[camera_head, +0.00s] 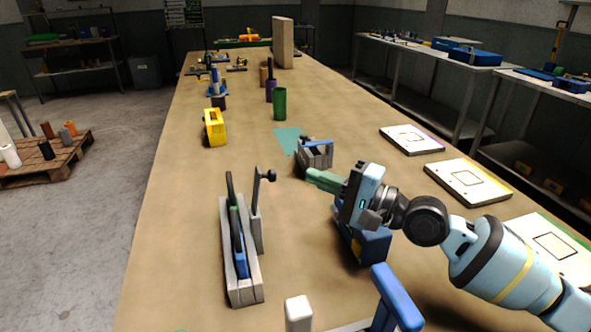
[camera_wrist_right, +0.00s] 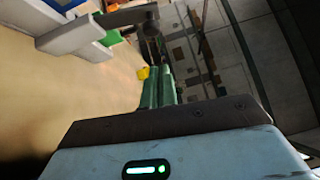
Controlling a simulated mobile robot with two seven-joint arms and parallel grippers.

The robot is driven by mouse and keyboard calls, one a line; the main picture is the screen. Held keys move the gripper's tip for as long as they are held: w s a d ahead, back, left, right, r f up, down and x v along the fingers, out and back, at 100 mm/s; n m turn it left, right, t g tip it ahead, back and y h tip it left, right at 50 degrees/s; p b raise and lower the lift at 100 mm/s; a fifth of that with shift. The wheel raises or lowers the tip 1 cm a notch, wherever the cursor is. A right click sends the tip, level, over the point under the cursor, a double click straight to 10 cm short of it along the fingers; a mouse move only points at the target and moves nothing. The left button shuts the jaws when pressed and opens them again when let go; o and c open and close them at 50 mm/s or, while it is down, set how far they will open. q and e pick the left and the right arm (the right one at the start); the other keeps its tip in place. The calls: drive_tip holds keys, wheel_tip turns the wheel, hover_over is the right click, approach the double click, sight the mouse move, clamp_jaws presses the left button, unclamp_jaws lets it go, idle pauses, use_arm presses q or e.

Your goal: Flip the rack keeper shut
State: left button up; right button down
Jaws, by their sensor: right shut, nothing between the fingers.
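The grey rack (camera_head: 245,287) stands on the table left of centre in the head view, with a green plate and a blue plate upright in its slot. Its keeper (camera_head: 257,215) appears to be the grey arm with a black knob, standing up at the rack's right side. The rack (camera_wrist_right: 75,38) also shows at the upper left of the right wrist view, with the keeper (camera_wrist_right: 125,16) reaching out from it. My right gripper (camera_head: 312,175) is shut and empty, its green fingers pointing left, apart from the keeper and to its right. My left gripper is not in view.
A blue block (camera_head: 366,245) stands beneath my right gripper. A grey holder with a blue bar (camera_head: 316,155) stands just behind the fingers. A blue handle (camera_head: 396,298) and a white post (camera_head: 299,312) rise at the front. The table left of the rack is clear.

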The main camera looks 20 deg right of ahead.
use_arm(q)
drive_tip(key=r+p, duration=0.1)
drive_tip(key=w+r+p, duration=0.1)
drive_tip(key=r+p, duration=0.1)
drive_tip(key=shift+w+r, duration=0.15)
use_arm(e)
drive_tip(key=a, duration=0.3)
drive_tip(key=w+a, duration=0.1)
drive_tip(key=shift+a+r, duration=0.2)
drive_tip(key=shift+a, duration=0.2)
